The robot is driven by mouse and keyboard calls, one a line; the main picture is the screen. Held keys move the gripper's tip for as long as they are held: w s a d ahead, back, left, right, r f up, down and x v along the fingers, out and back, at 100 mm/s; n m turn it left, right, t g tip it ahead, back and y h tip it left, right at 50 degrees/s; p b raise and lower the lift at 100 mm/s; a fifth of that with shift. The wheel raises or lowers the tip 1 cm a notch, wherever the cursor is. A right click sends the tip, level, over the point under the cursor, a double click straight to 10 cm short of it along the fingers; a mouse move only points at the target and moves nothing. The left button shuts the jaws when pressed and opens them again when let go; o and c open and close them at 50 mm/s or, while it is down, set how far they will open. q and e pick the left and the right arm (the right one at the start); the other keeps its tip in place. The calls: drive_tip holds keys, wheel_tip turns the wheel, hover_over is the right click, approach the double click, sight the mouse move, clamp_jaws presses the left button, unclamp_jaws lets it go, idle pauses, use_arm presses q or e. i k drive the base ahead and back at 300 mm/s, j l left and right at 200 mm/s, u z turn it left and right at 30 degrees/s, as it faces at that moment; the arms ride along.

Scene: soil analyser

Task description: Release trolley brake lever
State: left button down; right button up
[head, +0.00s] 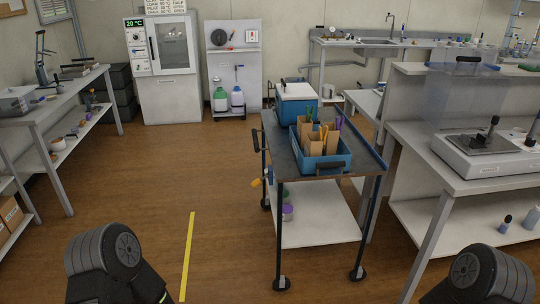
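The trolley (318,180) stands in the middle of the room, with a dark top, a white lower shelf (318,222) and dark posts on casters. A small orange-yellow piece (256,182) sticks out low on its left side and may be the brake lever. It is too small to tell its position. A black handle (255,140) sits higher on the same side. Only rounded dark parts of my two arms show at the bottom left and bottom right, well short of the trolley. Neither gripper shows.
On the trolley are a blue crate (325,168) with brown packets and a blue-and-white cooler box (296,102). Benches stand along the left and right, the right one (428,183) close to the trolley. The wooden floor (225,225) left of the trolley is clear, with a yellow line (188,256).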

sight(258, 181)
drive_tip(key=i+j+z, duration=0.1)
drive_tip(key=i+z, duration=0.2)
drive_tip(key=i, duration=0.2)
drive_tip(key=i+j+z, duration=0.25)
drive_tip(key=i, duration=0.2)
drive_tip(key=i+j+z, duration=0.3)
drive_tip(key=i, duration=0.2)
